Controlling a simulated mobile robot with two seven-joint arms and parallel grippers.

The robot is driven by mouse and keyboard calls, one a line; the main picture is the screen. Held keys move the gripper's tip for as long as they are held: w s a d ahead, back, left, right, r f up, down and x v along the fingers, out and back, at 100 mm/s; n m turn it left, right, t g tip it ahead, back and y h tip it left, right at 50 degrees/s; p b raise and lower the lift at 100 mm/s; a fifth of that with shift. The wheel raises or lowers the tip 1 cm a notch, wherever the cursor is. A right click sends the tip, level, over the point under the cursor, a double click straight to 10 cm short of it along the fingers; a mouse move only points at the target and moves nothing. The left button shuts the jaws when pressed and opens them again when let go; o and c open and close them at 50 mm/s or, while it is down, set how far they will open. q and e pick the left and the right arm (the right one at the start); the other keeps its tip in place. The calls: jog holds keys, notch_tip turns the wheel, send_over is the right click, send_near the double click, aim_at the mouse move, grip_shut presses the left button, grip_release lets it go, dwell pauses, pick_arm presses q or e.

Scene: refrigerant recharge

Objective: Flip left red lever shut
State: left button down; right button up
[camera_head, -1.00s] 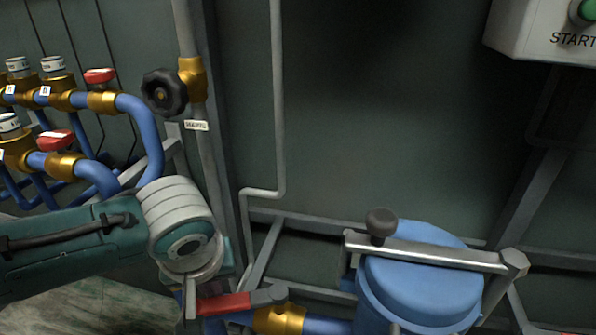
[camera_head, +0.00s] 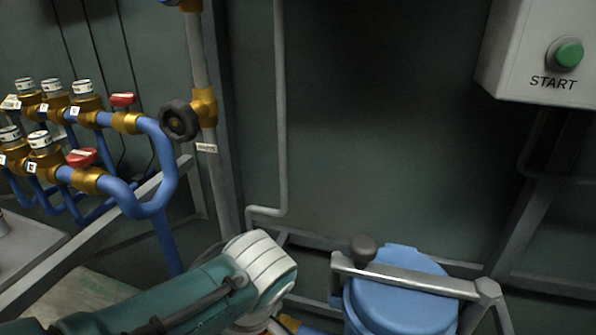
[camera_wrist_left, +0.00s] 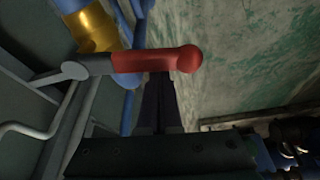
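The red lever (camera_wrist_left: 160,60) shows in the left wrist view, its handle lying across the picture with a grey arm (camera_wrist_left: 75,70) at its left end. A brass valve body (camera_wrist_left: 93,28) on a blue pipe is behind it. My left gripper (camera_wrist_left: 160,85) has its dark fingers close together, with no visible gap or object between them. The fingertips meet the lower edge of the red handle in the picture; I cannot tell whether they touch. In the head view my left arm hides the lever and this gripper. My right gripper is out of view.
A blue lidded vessel (camera_head: 400,305) with a metal clamp bar (camera_head: 420,278) stands right of my left arm. Blue pipes with brass valves and small red handles (camera_head: 82,157) are at the left. A black handwheel (camera_head: 179,121) and START box (camera_head: 530,50) are higher up.

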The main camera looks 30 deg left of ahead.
pick_arm(q)
jog(key=shift+s+d+n, duration=0.1)
jog(key=shift+d+n, duration=0.4)
jog(key=shift+d, duration=0.5)
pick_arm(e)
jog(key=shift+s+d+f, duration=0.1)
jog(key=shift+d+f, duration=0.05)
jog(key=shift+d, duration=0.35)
pick_arm(q)
jog(key=shift+d, duration=0.1)
jog(key=r+p, duration=0.1)
jog(key=r, duration=0.1)
jog(key=a+r+p, duration=0.1)
jog(key=r+p, duration=0.1)
jog(key=r, duration=0.1)
jog(key=r+p, duration=0.2)
jog(key=r, duration=0.1)
jog(key=shift+s+a, duration=0.1)
jog(key=shift+a, duration=0.1)
jog(key=shift+v, duration=0.8)
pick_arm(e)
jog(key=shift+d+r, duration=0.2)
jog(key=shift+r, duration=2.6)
